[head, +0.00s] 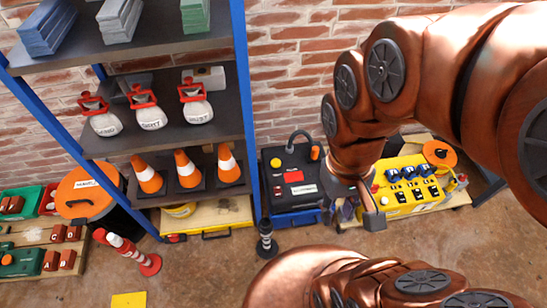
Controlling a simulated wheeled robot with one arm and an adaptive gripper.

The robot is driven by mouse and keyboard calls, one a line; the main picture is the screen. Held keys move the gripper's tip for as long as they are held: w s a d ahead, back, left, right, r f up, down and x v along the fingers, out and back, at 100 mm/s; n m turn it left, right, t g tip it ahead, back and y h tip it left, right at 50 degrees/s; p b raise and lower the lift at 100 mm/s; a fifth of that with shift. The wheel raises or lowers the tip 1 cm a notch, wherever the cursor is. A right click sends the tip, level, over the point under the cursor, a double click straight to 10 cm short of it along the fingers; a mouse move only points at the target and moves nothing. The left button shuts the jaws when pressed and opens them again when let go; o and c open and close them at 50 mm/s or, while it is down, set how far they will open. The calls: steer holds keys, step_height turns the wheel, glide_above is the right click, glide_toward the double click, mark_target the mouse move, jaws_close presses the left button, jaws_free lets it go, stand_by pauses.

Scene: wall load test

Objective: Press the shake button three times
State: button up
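I cannot read a label that marks the shake button. A black box (284,194) stands low by the wall, with a yellow round button (275,162), a red panel (293,176) and an orange part on its top. A yellow control panel (432,200) stands to its right, with several blue parts (410,172) and dark controls. A small red part (461,178) is at its right end. My gripper (360,212) hangs between the black box and the yellow panel, near the panel's left end. The gap between my fingertips is not clear.
A blue-framed shelf (240,80) on the left holds weights (198,110) and orange cones (187,170). A brick wall (290,60) is behind. Bare floor (200,280) lies in front.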

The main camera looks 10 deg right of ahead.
jaws_close()
stand_by(1.2)
